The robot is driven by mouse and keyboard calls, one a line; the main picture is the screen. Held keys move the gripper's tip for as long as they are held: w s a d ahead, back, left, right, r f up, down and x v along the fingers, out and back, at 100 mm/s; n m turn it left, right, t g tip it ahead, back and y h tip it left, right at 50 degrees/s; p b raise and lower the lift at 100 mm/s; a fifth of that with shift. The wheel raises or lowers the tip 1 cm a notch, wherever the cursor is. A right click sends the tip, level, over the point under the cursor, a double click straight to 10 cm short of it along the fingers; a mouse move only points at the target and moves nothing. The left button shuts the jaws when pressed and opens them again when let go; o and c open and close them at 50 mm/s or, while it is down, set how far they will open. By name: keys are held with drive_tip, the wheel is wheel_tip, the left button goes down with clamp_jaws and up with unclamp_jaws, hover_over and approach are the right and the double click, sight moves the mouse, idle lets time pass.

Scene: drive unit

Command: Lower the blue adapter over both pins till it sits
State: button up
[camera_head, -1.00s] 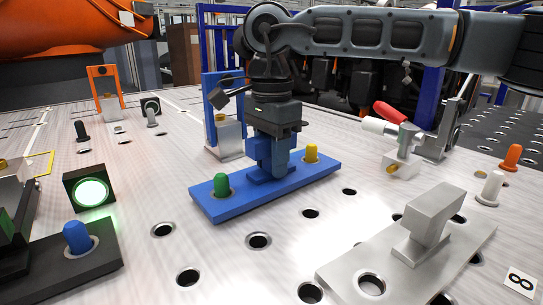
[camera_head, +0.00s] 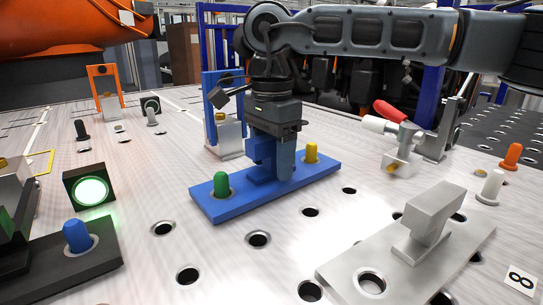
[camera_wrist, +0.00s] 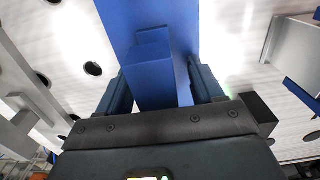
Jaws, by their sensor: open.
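The blue adapter (camera_head: 222,207) is a long flat plate with a raised block handle (camera_wrist: 150,80) in its middle. In the head view it lies flat at the table surface. The green pin (camera_head: 221,184) stands up through its near left end and the yellow pin (camera_head: 311,152) through its far right end. My gripper (camera_head: 276,172) points straight down over the middle of the plate. In the wrist view its two fingers stand apart on either side of the handle, with a gap visible. The underside of the plate is hidden.
A grey metal plate with a block handle (camera_head: 429,215) lies at the front right. A red-handled clamp (camera_head: 390,112) stands at the right. A lit green button box (camera_head: 91,190) and a black plate with a blue pin (camera_head: 77,236) are at the left. Holed table lies bare in front.

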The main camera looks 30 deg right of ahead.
drive_tip(key=shift+f, duration=0.1)
drive_tip(key=shift+r, duration=3.95)
